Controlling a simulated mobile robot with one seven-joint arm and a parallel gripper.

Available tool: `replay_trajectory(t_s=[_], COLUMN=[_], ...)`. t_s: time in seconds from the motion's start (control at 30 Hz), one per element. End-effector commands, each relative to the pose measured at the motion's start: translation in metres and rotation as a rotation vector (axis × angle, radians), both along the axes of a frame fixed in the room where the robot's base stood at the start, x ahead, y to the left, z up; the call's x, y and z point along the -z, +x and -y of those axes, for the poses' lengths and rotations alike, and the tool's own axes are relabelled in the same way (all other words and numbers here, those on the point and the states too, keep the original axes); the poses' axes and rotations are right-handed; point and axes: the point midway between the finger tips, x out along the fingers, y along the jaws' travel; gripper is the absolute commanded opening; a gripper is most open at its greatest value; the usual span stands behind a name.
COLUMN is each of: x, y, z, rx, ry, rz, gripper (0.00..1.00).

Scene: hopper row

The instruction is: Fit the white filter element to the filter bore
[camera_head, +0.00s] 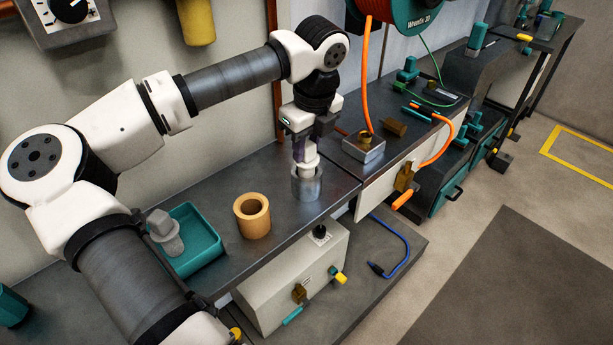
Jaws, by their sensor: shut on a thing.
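My gripper (306,137) points down above the dark bench and is shut on the white filter element (308,160). The white filter element is upright. Its lower end is at the mouth of a grey metal cylinder (307,188) standing on the bench, which looks like the filter bore. The lower end is hidden by the rim, so I cannot tell how deep it sits or whether it touches the wall.
A tan hollow cylinder (252,222) stands left of the metal cylinder. A teal tray (207,254) holding a grey stepped part (165,235) lies further left. A metal block (364,154) with a brass-coloured fitting is to the right, near an orange hose (363,75).

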Motion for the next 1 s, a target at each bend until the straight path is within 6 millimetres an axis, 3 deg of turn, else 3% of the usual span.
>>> replay_trajectory(t_s=[0.7, 1.0], x=[0.027, 0.025], y=[0.000, 0.000], z=[0.000, 0.000], rx=[0.000, 0.000], ry=[0.000, 0.000], rz=[0.000, 0.000], gripper=[0.03, 0.03])
